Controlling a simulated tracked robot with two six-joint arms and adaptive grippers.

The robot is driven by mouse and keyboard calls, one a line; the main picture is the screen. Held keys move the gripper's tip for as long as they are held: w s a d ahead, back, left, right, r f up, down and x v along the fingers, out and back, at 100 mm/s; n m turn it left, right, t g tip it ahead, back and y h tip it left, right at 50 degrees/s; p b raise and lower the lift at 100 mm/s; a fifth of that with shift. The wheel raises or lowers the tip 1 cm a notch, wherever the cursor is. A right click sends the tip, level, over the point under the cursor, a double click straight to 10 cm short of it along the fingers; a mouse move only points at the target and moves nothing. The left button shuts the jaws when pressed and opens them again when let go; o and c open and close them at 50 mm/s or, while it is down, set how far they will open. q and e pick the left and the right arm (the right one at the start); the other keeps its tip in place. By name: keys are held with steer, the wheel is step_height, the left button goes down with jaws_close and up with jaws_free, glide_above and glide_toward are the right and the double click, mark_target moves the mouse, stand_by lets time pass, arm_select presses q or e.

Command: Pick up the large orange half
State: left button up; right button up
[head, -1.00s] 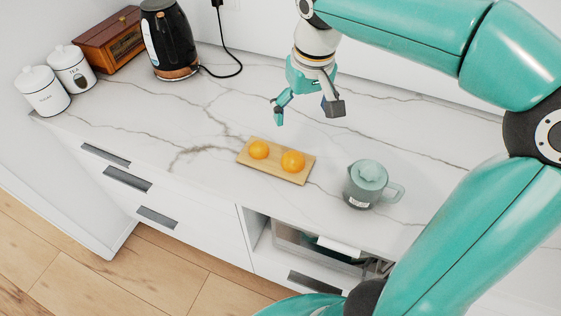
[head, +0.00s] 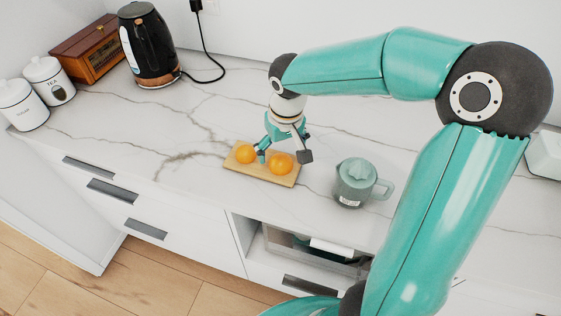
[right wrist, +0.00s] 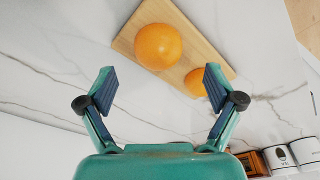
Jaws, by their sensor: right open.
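The large orange half (head: 281,164) sits toward the right end of a wooden board (head: 261,179) on the counter. A smaller orange half (head: 245,154) sits to its left on the same board. My right gripper (head: 284,156) is open, its fingers pointing down just above and behind the large half, partly covering it. In the right wrist view the large half (right wrist: 158,46) lies ahead of the open fingers (right wrist: 158,78), between their lines, with nothing held. The smaller half (right wrist: 194,82) is close to the right finger in that view. My left gripper is out of view.
A pale green juicer jug (head: 357,183) stands right of the board. A black kettle (head: 148,45), a wooden box (head: 88,48) and two white canisters (head: 49,80) stand at the back left. Below the counter's front edge is an open compartment (head: 312,246).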

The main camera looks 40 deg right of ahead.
mark_target(281, 158)
steer(key=f, duration=0.4)
steer(key=shift+w+d+f, duration=0.2)
steer(key=shift+c, duration=0.2)
steer(key=c, duration=1.2)
steer(key=shift+r, duration=0.15)
steer(key=shift+c, duration=0.2)
